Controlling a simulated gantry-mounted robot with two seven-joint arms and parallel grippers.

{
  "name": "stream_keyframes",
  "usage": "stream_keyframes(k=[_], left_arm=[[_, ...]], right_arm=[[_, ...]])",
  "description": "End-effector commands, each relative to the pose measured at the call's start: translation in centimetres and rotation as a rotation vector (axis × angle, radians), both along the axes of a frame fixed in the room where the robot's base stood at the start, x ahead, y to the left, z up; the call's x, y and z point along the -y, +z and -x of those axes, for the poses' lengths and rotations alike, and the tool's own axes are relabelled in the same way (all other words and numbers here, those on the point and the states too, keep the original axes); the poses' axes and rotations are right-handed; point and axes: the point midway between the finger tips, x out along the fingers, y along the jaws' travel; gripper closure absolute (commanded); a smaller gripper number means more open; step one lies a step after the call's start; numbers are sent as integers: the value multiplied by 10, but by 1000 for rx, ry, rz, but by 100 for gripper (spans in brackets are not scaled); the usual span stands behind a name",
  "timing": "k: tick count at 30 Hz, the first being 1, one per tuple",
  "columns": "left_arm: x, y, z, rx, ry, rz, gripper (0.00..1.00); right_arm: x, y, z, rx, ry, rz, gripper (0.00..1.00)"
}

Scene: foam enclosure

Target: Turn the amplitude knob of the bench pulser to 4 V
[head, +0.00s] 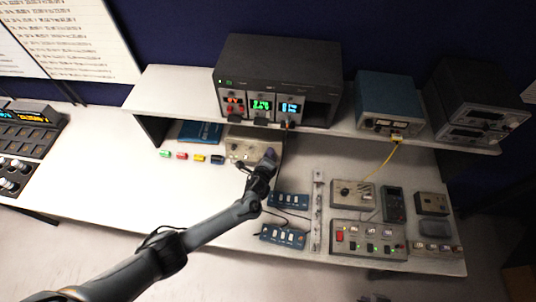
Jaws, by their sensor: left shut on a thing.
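A beige box with small controls on its face, which looks like the bench pulser (240,148), sits on the bench under the shelf's front edge. My left gripper (268,160) reaches in from the lower left and is at the right end of this box. It is shut on what appears to be a knob there, most likely the amplitude knob. The fingers and wrist cover the knob, so its pointer and scale cannot be read. My right gripper is not in view.
A shelf (160,88) above carries a dark instrument rack (275,60) and a blue power supply (390,100). Two blue switch boxes (288,200) lie near my wrist. Beige panels (365,238) stand right. The bench at left (110,170) is clear.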

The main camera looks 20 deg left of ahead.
Motion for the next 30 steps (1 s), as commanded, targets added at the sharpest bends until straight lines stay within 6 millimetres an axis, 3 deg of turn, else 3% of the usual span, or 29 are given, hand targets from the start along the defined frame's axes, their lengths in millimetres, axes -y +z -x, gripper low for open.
stream_keyframes(k=[20, 21, 24, 26, 30], left_arm=[[0, 0, 0, -15, -26, -62, 100], [0, 0, 0, -15, -26, -62, 75], [0, 0, 0, -15, -25, -62, 60], [0, 0, 0, -15, -25, -62, 53], [0, 0, 0, -15, -25, -62, 53]], right_arm=[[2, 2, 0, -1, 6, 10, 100], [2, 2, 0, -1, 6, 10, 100], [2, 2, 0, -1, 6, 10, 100], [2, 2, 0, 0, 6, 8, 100], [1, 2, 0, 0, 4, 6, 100]])
